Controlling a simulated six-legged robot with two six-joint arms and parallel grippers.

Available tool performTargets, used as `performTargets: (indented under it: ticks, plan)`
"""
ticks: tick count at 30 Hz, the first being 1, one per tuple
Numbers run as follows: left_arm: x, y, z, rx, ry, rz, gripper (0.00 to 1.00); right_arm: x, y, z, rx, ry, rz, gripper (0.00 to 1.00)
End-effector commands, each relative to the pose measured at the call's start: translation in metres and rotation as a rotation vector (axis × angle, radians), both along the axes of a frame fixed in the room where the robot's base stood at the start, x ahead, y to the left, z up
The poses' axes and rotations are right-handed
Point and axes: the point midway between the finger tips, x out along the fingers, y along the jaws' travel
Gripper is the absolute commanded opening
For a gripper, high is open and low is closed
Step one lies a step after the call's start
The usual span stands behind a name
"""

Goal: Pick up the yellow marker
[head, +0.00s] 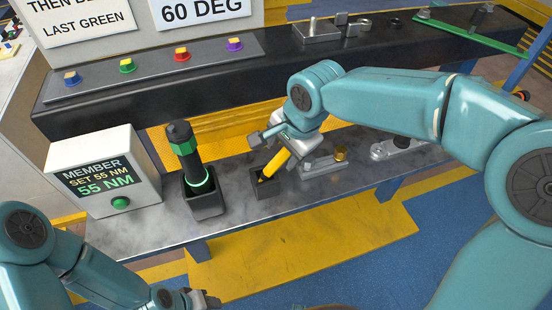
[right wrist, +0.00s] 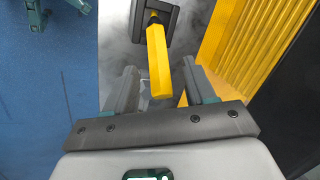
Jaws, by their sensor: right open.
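The yellow marker (head: 275,163) stands tilted in a small dark holder (head: 263,184) on the grey bench shelf. In the right wrist view the marker (right wrist: 158,62) points toward my gripper, its far end in the dark holder (right wrist: 152,18). My right gripper (head: 277,137) is at the marker's upper end. In the right wrist view its two fingers (right wrist: 160,88) are apart, with the marker's near end between or just above them; I cannot tell how deep. My left gripper (head: 205,299) is low at the bottom edge, away from the marker, its jaws too unclear to judge.
A black tool with a green ring (head: 184,150) stands in a dock left of the holder. A display box (head: 103,178) reads 55 NM. A metal fixture with a brass knob (head: 325,164) sits close right of the marker. A dark beam with coloured buttons (head: 155,68) runs behind.

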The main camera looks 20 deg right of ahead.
Motion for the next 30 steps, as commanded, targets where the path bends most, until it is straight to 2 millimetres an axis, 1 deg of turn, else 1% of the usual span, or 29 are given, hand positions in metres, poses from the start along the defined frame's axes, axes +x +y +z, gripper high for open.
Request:
performTargets:
  ticks: [1,3,7,10,15,16,17,18,21,30]
  plan:
    - [0.0,0.0,0.006,0.0,0.0,-0.001,0.5,0.001,0.003,-0.006,-0.002,0.007,0.003,0.55]
    - [0.0,0.0,0.01,0.0,0.0,-0.001,0.5,0.004,0.006,-0.018,-0.002,0.007,0.003,0.55]
    - [0.0,0.0,0.011,0.0,0.0,-0.001,0.5,0.009,0.01,-0.035,-0.001,0.005,0.003,0.55]
    - [0.0,0.0,0.011,0.0,0.0,0.0,0.5,0.012,0.011,-0.04,0.0,0.002,0.001,0.55]
    - [0.0,0.0,0.011,0.0,0.0,0.0,0.5,0.012,0.011,-0.041,0.0,0.001,0.001,0.55]
    - [0.0,0.0,0.011,0.0,0.0,-0.001,0.5,0.012,0.011,-0.041,0.0,0.001,0.001,0.51]
    - [0.0,0.0,0.011,0.0,0.0,-0.001,0.5,0.011,0.011,-0.041,0.0,0.001,0.001,0.42]
    - [0.0,0.0,0.011,0.0,0.0,-0.001,0.5,0.012,0.011,-0.041,0.0,0.001,0.001,0.29]
    - [0.0,0.0,0.011,0.0,0.0,0.0,0.5,0.012,0.011,-0.041,0.001,0.002,0.002,0.0]
    - [0.0,0.0,0.011,0.0,0.0,-0.001,0.5,0.011,0.011,-0.04,0.001,0.002,0.002,0.0]
